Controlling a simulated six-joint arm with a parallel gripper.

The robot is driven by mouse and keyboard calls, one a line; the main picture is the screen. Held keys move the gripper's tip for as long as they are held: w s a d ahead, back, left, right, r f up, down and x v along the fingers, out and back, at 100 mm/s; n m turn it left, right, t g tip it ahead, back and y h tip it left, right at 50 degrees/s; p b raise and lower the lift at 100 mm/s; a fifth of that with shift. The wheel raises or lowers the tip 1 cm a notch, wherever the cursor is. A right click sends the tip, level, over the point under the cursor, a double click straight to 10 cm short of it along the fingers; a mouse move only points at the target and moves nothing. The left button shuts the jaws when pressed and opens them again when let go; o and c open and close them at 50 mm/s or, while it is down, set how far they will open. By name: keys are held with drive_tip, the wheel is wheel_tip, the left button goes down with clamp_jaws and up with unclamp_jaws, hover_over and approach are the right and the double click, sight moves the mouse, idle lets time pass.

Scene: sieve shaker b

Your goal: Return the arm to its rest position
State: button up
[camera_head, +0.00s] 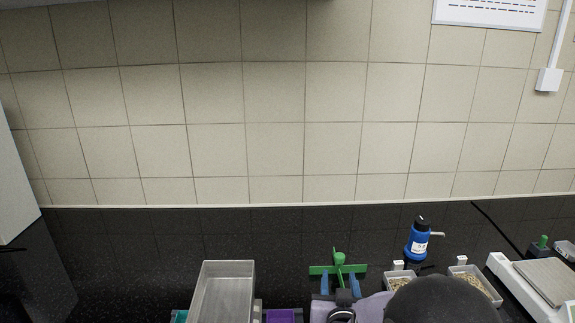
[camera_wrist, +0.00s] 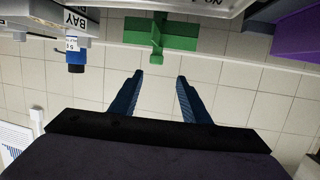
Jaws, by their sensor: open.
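My gripper (camera_head: 338,277) is at the bottom centre of the head view, its two blue fingers apart. In the wrist view my gripper (camera_wrist: 160,76) is open, and nothing is between its fingers. A green cross-shaped part (camera_head: 339,260) stands just beyond the fingertips in the head view. In the wrist view the green part (camera_wrist: 178,37) is ahead of the fingers, with a visible gap. What the green part is mounted on is hidden in the head view. My dark arm covers part of the lower right.
A metal tray (camera_head: 222,289) stands to the left, beside a purple item (camera_head: 280,316). To the right are a blue bottle (camera_head: 416,246), small trays of grain (camera_head: 494,293) and a balance (camera_head: 545,280). The tiled wall (camera_head: 300,100) rises behind the black counter (camera_head: 130,240).

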drive_tip(key=s+r+n+g+y+p, duration=0.1)
drive_tip(key=s+r+g+p, duration=0.35)
drive_tip(key=s+p, duration=0.35)
drive_tip(key=s+r+g+y+p, duration=0.1)
drive_tip(key=s+r+g+p, duration=0.2)
drive_tip(key=s+g+p, duration=0.5)
drive_tip(key=s+r+n+g+p, duration=0.1)
drive_tip(key=s+r+g+p, duration=0.25)
drive_tip(key=s, duration=0.75)
drive_tip(key=shift+t, duration=0.5)
wheel_tip(320, 180, down, 6)
drive_tip(key=b, duration=0.5)
drive_tip(key=shift+a+r, duration=0.1)
drive_tip(key=shift+r, duration=0.15)
